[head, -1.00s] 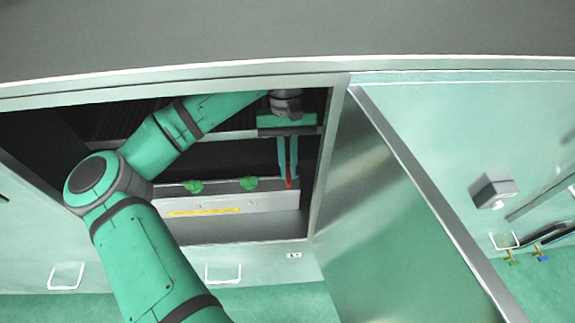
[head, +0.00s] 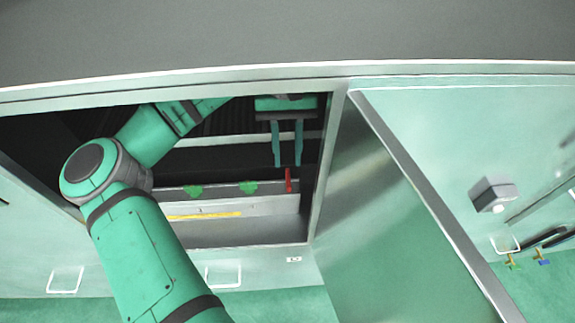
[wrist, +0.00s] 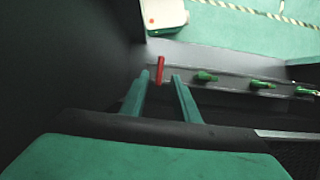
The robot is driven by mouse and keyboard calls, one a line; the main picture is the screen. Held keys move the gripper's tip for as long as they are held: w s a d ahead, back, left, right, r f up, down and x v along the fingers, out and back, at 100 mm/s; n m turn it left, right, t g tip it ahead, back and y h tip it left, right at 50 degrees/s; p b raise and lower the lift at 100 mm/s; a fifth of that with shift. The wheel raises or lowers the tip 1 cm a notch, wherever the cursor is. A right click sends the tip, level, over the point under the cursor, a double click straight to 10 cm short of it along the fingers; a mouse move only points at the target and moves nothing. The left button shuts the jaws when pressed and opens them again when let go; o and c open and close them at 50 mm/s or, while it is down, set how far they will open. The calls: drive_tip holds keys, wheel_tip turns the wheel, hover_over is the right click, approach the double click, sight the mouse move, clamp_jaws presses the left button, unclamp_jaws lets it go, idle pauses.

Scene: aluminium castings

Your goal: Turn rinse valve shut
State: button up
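A red valve handle (head: 289,180) stands upright at the right end of a grey manifold inside the open cabinet; it also shows in the wrist view (wrist: 160,70). Which valve is the rinse valve is not labelled legibly. My gripper (head: 287,164) is open and empty, its two fingers pointing down above the red handle. In the wrist view, the fingertips (wrist: 161,76) appear on either side of the red handle, with a gap to each side. Green valve handles (head: 248,187) sit along the same manifold to the left, lying sideways; one shows nearest the red handle in the wrist view (wrist: 205,76).
The cabinet's frame edge (head: 322,170) is close to the right of my gripper. The open door (head: 400,240) stands to the right. A white box (wrist: 164,14) lies on the floor beyond.

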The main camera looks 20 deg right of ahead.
drive_tip(key=shift+v, duration=1.5)
